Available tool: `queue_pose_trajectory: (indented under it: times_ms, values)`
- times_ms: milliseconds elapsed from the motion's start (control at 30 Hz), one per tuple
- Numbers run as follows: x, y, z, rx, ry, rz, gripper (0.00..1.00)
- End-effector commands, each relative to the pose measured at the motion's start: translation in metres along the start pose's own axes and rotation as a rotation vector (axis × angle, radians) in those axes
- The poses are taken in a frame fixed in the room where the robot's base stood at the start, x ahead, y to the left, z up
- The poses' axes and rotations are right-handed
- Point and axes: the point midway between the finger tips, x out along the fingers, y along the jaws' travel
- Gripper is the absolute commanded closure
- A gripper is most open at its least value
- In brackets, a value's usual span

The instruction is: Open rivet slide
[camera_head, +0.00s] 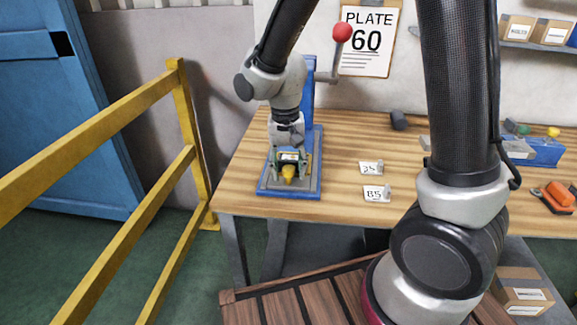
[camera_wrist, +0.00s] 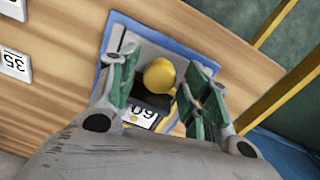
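The slide fixture (camera_head: 312,177) has a blue base on the left end of the bench. A round yellow knob (camera_wrist: 160,75) sits on it, beside a dark block with a white number label (camera_wrist: 141,117) that looks upside down in the wrist view. The knob also shows in the head view (camera_head: 288,172), below my gripper (camera_head: 290,160). In the wrist view, my gripper (camera_wrist: 163,85) is open, with its green-padded fingers on either side of the knob. A gap shows between the knob and each finger. My gripper hides part of the fixture.
A blue upright with a red-ball lever (camera_head: 342,32) stands behind the fixture. Small number cards (camera_head: 377,194) stand on the bench (camera_head: 340,150) to its right. A "PLATE 60" sign (camera_head: 366,40) hangs on the wall. Yellow railing (camera_head: 185,130) stands at left.

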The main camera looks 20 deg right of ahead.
Motion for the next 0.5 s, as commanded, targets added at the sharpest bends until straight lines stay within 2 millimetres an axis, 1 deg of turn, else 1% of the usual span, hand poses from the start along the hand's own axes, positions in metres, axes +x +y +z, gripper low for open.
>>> queue_pose_trajectory:
  times_ms: [300,367,467,500]
  values:
    - [-0.002,0.000,0.000,0.000,-0.001,0.000,0.49]
    - [-0.006,0.000,0.000,0.000,0.000,-0.001,0.49]
    - [-0.022,-0.001,-0.001,0.000,0.003,-0.003,0.49]
    - [-0.030,0.000,0.000,0.000,0.002,-0.003,0.49]
